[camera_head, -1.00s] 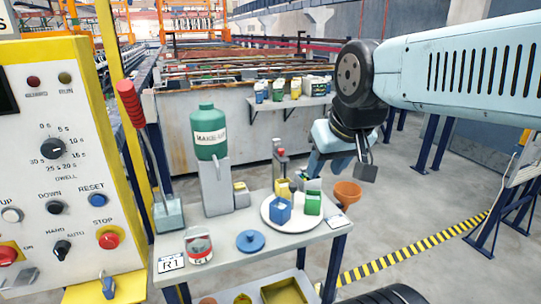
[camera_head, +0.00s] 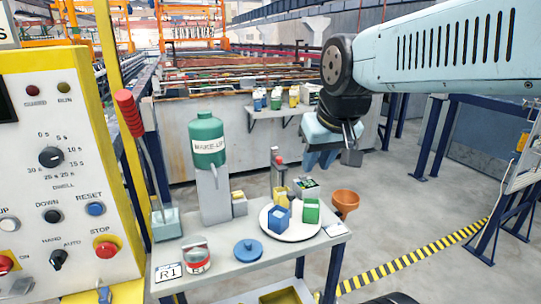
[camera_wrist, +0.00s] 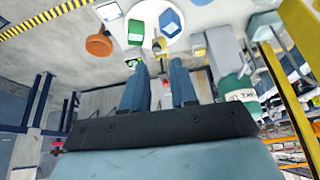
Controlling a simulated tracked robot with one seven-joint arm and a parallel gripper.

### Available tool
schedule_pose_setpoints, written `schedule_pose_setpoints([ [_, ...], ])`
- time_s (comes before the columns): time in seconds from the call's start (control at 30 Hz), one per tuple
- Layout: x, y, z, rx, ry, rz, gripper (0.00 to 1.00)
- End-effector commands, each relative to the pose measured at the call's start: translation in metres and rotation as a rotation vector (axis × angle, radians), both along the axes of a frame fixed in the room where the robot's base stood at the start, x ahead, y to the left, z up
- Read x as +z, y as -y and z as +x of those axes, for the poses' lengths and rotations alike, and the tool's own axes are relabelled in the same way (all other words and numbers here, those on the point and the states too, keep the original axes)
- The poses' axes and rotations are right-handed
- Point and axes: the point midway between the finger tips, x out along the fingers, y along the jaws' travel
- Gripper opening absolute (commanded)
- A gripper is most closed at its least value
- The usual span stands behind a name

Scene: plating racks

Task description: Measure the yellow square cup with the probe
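The yellow square cup (camera_head: 280,193) is at the back of the round white plate (camera_head: 267,221), partly hidden behind a blue cup (camera_head: 283,220). A green cup (camera_head: 311,211) stands to its right. In the wrist view the yellow cup (camera_wrist: 160,47) shows small beyond my fingers. A grey box with a green display (camera_head: 307,187), perhaps the probe's meter, is behind the plate. A grey upright piece with a red part (camera_head: 279,170) stands beside it; I cannot tell whether it is the probe. My gripper (camera_head: 320,160) hangs above and behind the plate, its fingers apart with nothing between them.
The table (camera_head: 222,262) also holds a green make-up bottle (camera_head: 207,140) on a grey stand, a blue lid (camera_head: 248,250) and a red-and-white can (camera_head: 196,257). A red-handled lever (camera_head: 130,113) rises at left.

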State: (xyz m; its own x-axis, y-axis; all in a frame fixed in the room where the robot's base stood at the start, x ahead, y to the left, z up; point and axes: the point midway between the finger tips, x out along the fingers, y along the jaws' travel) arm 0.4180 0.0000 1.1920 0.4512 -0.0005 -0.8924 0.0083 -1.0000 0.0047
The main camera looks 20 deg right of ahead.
Motion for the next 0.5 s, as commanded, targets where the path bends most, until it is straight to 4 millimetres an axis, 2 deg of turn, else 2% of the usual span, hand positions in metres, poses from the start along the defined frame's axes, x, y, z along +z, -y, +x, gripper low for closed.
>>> schedule_pose_setpoints([
  [0.03,0.006,0.000,0.014,0.002,-0.014,-0.001,0.22],
  [0.27,0.031,0.004,0.079,0.020,-0.064,-0.007,0.00],
  [0.5,0.042,0.008,0.150,0.044,-0.116,-0.010,0.00],
])
